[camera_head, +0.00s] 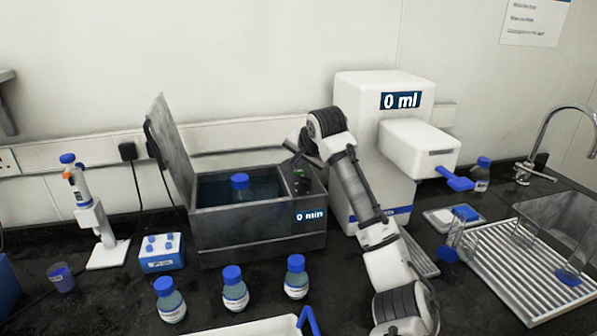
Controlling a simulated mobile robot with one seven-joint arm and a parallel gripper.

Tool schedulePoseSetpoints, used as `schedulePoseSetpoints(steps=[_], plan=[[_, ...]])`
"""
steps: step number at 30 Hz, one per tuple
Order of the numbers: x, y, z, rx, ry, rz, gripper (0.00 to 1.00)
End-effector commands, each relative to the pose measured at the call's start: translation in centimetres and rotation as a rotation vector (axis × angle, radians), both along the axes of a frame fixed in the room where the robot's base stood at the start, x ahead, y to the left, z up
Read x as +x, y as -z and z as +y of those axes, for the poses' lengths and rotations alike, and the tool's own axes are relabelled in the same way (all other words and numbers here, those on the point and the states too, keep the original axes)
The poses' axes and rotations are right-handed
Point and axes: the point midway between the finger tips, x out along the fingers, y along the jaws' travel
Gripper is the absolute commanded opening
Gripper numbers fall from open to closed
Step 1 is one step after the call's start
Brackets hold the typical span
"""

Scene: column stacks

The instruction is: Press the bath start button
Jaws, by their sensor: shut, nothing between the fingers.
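The grey water bath (250,232) stands left of centre with its lid (170,150) raised. A blue-capped bottle (240,186) sits in its water. The right end has a dark control panel (303,184) with a small green mark (299,171), which may be the start button. A label on the bath front (311,215) reads "0 min". My gripper (293,146) is shut and empty above the back of the panel, apart from the green mark as far as I can see. My wrist hides part of the view there.
Three blue-capped bottles (235,292) stand in front of the bath. A white dispenser (360,140) reading "0 ml" stands to the right, behind my arm. A pipette stand (100,228) and blue rack (162,254) are left. A drying rack (515,270) and sink are far right.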

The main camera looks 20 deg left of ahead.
Motion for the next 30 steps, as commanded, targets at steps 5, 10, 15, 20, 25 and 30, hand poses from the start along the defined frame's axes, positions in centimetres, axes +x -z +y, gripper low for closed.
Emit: schedulePoseSetpoints(steps=[5, 10, 15, 20, 25, 30], plan=[[0.0, 0.0, 0.0, 0.0, 0.0, 0.0, 0.0], [0.0, 0.02, 0.0, 0.0, 0.0, 0.0, 0.0], [-0.01, 0.47, 0.02, 0.001, -0.001, 0.002, 0.0], [0.01, 0.85, -0.01, 0.001, 0.0, 0.0, 0.0], [0.0, 0.84, -0.02, 0.001, 0.001, 0.0, 0.0], [0.0, 0.88, -0.01, 0.0, 0.0, 0.0, 0.0]])
